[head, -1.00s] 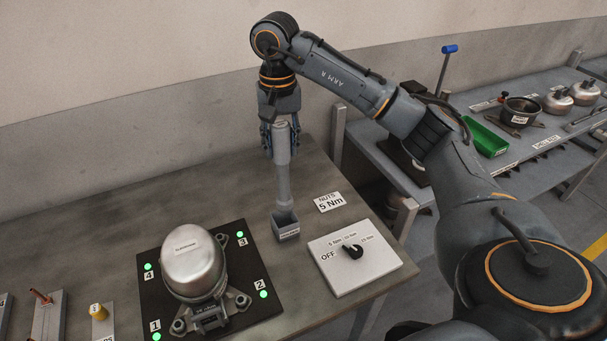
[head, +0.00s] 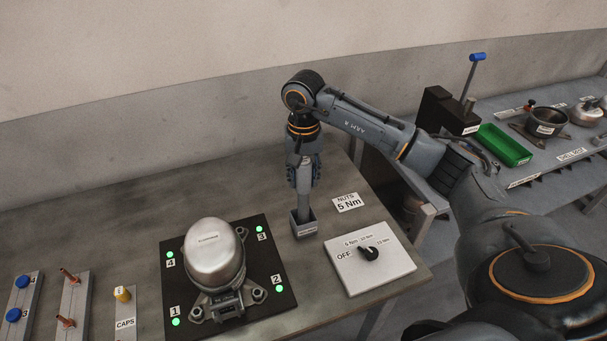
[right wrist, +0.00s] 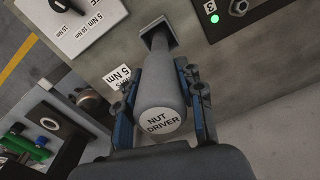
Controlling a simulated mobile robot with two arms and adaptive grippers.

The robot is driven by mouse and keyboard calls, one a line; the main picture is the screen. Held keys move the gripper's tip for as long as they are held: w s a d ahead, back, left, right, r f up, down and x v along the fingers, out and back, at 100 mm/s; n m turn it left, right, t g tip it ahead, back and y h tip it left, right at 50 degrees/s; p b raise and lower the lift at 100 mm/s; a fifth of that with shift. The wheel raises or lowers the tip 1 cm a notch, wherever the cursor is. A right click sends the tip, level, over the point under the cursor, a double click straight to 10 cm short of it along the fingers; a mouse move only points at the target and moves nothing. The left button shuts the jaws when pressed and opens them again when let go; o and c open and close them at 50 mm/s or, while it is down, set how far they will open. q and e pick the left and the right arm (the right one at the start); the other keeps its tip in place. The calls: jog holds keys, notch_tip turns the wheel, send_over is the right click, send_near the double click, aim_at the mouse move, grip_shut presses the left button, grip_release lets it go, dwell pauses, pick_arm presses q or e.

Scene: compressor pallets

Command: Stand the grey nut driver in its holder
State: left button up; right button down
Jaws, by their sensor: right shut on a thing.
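The grey nut driver (head: 304,199) stands upright, its lower end inside the square mouth of its small grey holder (head: 305,229) on the table. My right gripper (head: 303,178) is above the holder, shut around the driver's upper body. In the right wrist view the driver's round end, lettered NUT DRIVER (right wrist: 158,122), faces the camera between the blue-sided fingers (right wrist: 160,82). The holder (right wrist: 157,35) shows at the driver's far end. The driver's tip is hidden inside it, so I cannot tell whether it touches the bottom. My left gripper is not in view.
A silver compressor (head: 213,254) sits on a black plate (head: 262,265) with green lights, left of the holder. A white panel with a dial (head: 374,270) lies to the right, near a NUTS 5 Nm label (head: 347,203). Bare table (head: 110,210) lies behind the compressor.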

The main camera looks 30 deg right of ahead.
jog(key=shift+f, duration=0.15)
jog(key=c, duration=0.8)
grip_release()
jog(key=shift+c, duration=0.2)
jog(key=shift+r, duration=0.45)
notch_tip(320, 180, up, 5)
jog(key=shift+r+b, duration=0.1)
jog(key=shift+b, duration=1.1)
jog(key=shift+r, duration=3.15)
